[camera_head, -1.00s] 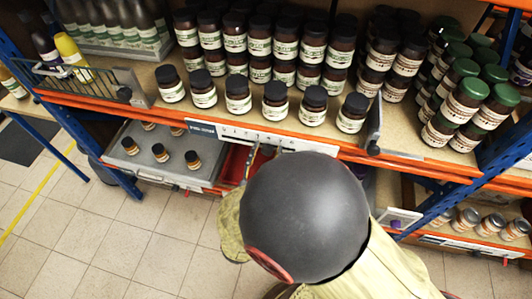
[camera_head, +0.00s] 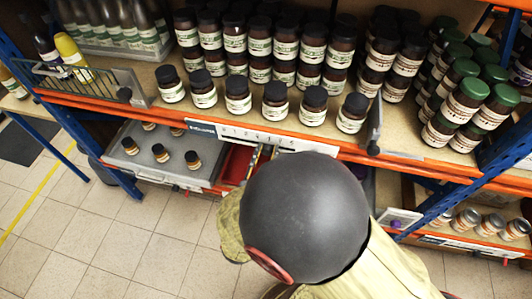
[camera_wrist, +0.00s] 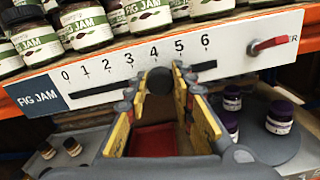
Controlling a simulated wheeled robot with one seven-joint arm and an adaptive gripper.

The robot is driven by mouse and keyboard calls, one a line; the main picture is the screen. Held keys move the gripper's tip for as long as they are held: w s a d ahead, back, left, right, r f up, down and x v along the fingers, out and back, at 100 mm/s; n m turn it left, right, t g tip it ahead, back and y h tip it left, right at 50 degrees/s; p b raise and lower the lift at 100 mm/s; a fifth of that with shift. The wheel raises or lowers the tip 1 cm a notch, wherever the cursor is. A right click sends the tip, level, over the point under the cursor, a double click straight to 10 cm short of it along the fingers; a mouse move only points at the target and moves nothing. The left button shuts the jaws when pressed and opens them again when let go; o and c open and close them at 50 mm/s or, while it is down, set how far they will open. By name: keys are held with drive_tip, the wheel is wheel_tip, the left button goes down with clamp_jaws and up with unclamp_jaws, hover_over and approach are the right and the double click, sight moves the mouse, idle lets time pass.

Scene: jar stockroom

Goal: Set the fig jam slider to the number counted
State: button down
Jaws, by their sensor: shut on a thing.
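The fig jam slider strip (camera_wrist: 110,73) is a white plate on the orange shelf edge, with a blue FIG JAM label, numbers 0 to 6 and a dark slot. It also shows in the head view (camera_head: 232,133). The dark round slider knob (camera_wrist: 159,80) sits below about the 4. My gripper (camera_wrist: 160,84), with yellow-lined fingers, is closed around the knob, with one finger on each side. In the head view my gripper (camera_head: 263,153) is partly hidden by my arm. Several dark-lidded fig jam jars (camera_head: 238,96) stand in a front row above the strip.
A red lever (camera_wrist: 268,45) sticks out at the strip's right. Below are a grey tray with small jars (camera_head: 170,168) and a red bin (camera_wrist: 152,140). Purple-lidded jars (camera_wrist: 279,118) stand at the lower right. Stacked jars (camera_head: 285,50) fill the shelf behind the front row.

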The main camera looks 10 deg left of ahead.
drive_tip(key=d+p, duration=0.1)
drive_tip(key=d, duration=0.6)
drive_tip(key=shift+s+d, duration=0.15)
drive_tip(key=shift+s, duration=0.15)
drive_tip(key=c, duration=1.5)
unclamp_jaws()
drive_tip(key=shift+c, duration=0.2)
drive_tip(key=shift+o, duration=0.2)
drive_tip(key=s, duration=0.7)
drive_tip(key=shift+s+a, duration=0.25)
drive_tip(key=shift+a, duration=0.05)
